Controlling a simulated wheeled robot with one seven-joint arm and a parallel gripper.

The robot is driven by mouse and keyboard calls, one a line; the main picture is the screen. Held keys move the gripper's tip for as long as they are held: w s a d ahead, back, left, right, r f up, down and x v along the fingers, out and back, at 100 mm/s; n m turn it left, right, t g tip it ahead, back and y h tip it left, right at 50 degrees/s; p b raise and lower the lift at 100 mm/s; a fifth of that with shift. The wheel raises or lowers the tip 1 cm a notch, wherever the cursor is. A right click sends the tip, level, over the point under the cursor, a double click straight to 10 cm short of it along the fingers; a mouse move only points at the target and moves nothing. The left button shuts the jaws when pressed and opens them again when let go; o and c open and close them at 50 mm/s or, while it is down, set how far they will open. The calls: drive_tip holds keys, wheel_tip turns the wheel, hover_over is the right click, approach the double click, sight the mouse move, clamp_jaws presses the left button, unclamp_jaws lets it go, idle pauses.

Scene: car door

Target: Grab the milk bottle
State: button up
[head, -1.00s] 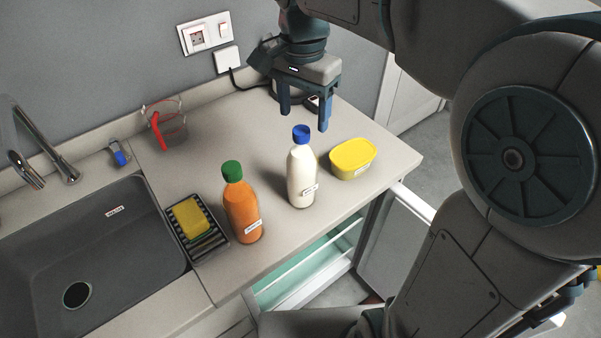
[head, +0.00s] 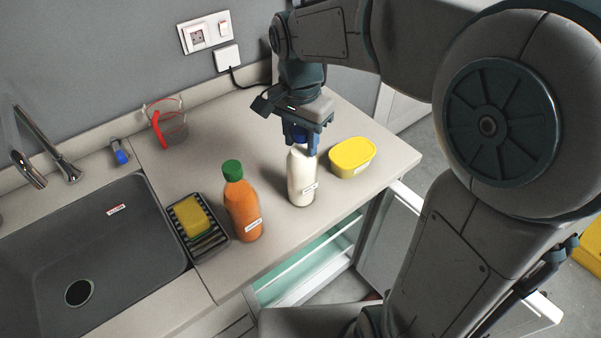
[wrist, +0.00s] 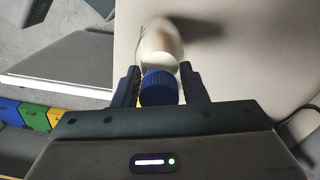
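The milk bottle (head: 301,179) is white with a blue cap and stands upright on the counter, between the orange bottle and the yellow tub. In the wrist view the bottle's blue cap (wrist: 160,88) sits between my two fingers, with the white body beyond it. My gripper (head: 300,146) is above the bottle, pointing down, with its fingers on either side of the cap.
An orange bottle with a green cap (head: 242,205) stands left of the milk. A yellow tub (head: 352,157) is close on its right. A sponge (head: 193,219) on a rack, a sink (head: 120,225) and a measuring jug (head: 172,128) are further left.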

clamp_jaws()
drive_tip(key=shift+r, duration=0.15)
